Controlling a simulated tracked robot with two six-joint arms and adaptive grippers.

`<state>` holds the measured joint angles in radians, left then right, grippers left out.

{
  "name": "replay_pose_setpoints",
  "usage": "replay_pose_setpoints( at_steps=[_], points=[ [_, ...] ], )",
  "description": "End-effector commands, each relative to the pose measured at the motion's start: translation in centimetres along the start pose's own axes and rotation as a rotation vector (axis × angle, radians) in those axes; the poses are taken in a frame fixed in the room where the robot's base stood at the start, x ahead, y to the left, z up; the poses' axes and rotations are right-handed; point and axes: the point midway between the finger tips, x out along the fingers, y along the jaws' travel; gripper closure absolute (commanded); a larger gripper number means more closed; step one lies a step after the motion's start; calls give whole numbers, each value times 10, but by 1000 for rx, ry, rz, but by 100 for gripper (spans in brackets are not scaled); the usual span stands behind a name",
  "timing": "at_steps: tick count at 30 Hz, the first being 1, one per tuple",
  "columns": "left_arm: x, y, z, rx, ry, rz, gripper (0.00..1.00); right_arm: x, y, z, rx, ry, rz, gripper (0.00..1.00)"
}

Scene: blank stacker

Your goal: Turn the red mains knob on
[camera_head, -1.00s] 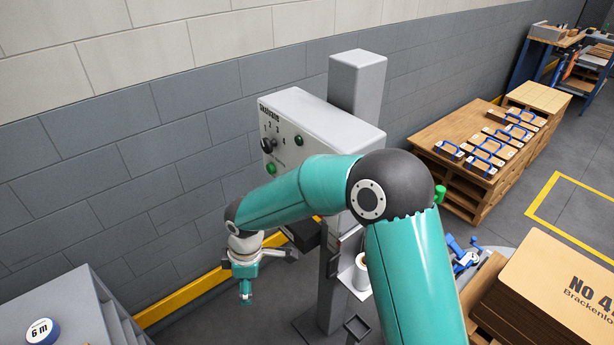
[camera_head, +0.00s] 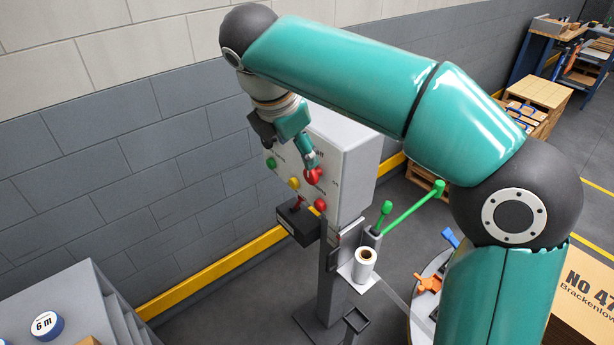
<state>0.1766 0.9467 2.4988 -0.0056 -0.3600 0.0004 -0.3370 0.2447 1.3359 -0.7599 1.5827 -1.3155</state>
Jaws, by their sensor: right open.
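A grey control box (camera_head: 352,165) stands on a post, its front face turned left and partly hidden by my right arm. A round red knob (camera_head: 313,176) shows on that face, right below the tip of my right gripper (camera_head: 306,156). The gripper is open, with one teal finger pointing down at the knob. It is close to the knob or touching it; I cannot tell which. The gripper's other fingers are partly hidden. Another red part (camera_head: 320,204) sits lower on the face. The knob's marks are not readable. My left gripper is not in view.
A yellow part (camera_head: 294,183) and a green one (camera_head: 271,163) are on the same face. A white roll (camera_head: 366,258) and a green-handled lever (camera_head: 412,207) are right of the post.

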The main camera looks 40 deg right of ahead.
Motion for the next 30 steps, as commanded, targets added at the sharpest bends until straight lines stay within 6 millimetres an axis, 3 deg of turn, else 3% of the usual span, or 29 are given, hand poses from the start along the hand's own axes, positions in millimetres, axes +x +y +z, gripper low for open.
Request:
replay_pose_setpoints(
  at_steps=[6,15,21,29,30],
  points=[
    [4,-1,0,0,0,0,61,51,-1,0,0,0,-6,34],
    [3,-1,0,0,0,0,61,99,0,0,1,0,-3,34],
    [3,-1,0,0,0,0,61,110,0,0,2,1,-1,34],
    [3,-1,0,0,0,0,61,111,0,0,2,1,-1,34],
    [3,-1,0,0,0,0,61,111,0,0,2,1,-1,39]
  ],
)
